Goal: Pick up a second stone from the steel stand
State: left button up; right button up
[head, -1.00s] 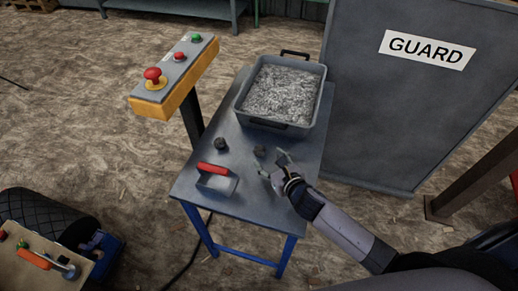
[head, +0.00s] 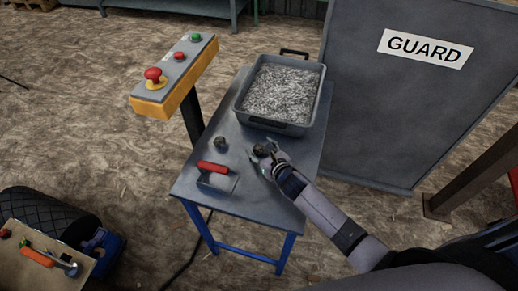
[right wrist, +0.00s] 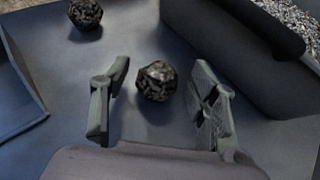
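The steel stand (head: 250,200) is a grey-topped table with blue legs. One dark stone (head: 260,150) lies on it at my right gripper (head: 262,158). In the right wrist view this stone (right wrist: 157,81) sits between the two open fingers of the right gripper (right wrist: 160,100), with a gap on each side. Another dark stone (head: 221,143) lies further left on the stand; it also shows at the top of the right wrist view (right wrist: 85,13). My left gripper is not in view.
A grey tray (head: 240,105) filled with crushed gravel stands at the back of the stand, close to the right gripper. A red-handled tool (head: 213,168) lies at the front left. A button panel (head: 165,95) rises on the left. A guard panel (head: 390,120) stands to the right.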

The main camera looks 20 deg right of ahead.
jog(key=c, duration=1.1)
jog(key=shift+r, duration=0.15)
